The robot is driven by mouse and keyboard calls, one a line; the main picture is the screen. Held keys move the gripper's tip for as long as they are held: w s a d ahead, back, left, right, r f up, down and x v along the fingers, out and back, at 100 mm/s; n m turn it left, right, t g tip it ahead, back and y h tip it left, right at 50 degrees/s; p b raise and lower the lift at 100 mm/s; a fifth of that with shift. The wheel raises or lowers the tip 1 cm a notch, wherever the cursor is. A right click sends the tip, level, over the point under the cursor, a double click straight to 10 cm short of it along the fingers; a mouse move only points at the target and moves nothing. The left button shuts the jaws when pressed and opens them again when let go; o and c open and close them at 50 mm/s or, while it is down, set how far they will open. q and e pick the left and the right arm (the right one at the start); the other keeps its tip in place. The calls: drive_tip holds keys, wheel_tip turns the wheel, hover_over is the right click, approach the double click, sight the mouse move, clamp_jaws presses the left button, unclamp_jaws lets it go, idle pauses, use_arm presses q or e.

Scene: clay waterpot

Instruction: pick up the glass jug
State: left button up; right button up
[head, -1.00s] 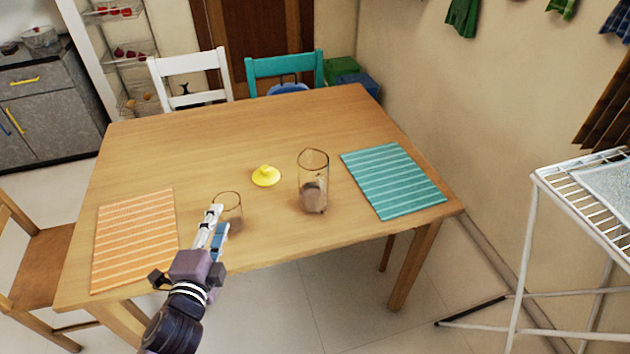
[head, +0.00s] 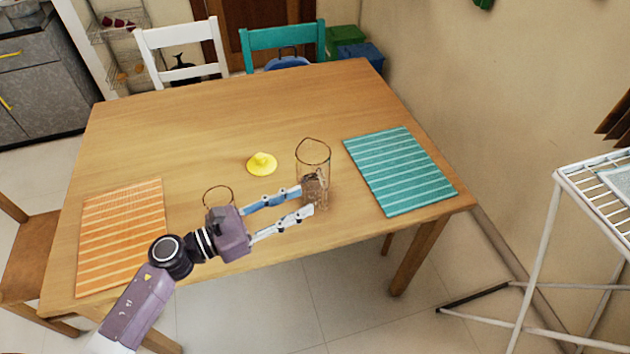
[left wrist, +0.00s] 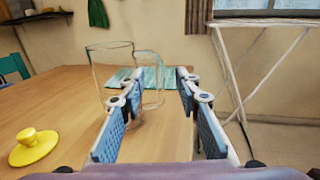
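The clear glass jug (head: 313,158) stands upright on the wooden table, right of its middle. It also shows in the left wrist view (left wrist: 103,72), left of centre, with a rounded clear part like a handle on its right side (left wrist: 152,68). My left gripper (head: 308,199) is open at the jug's near lower side. In the left wrist view the handle-like part shows between the two spread fingers (left wrist: 160,88). I cannot tell whether the fingers touch the glass. My right gripper is not in view.
A yellow lid (head: 262,163) lies left of the jug. A glass (head: 218,190) is partly hidden behind my left gripper. A teal mat (head: 400,170) lies at right, an orange mat (head: 122,240) at left. The back of the table (head: 250,105) is clear.

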sight(324, 209)
use_arm(q)
wheel_tip(324, 209, down, 3)
drive_tip(key=shift+f, duration=0.2)
drive_tip(key=shift+w+d, duration=0.5)
drive_tip(key=shift+d, duration=0.2)
drive_tip(key=p+x, duration=0.2)
drive_tip(key=x, duration=0.3)
drive_tip(key=shift+w+d, duration=0.25)
drive_tip(key=shift+d, duration=0.15)
clamp_jaws()
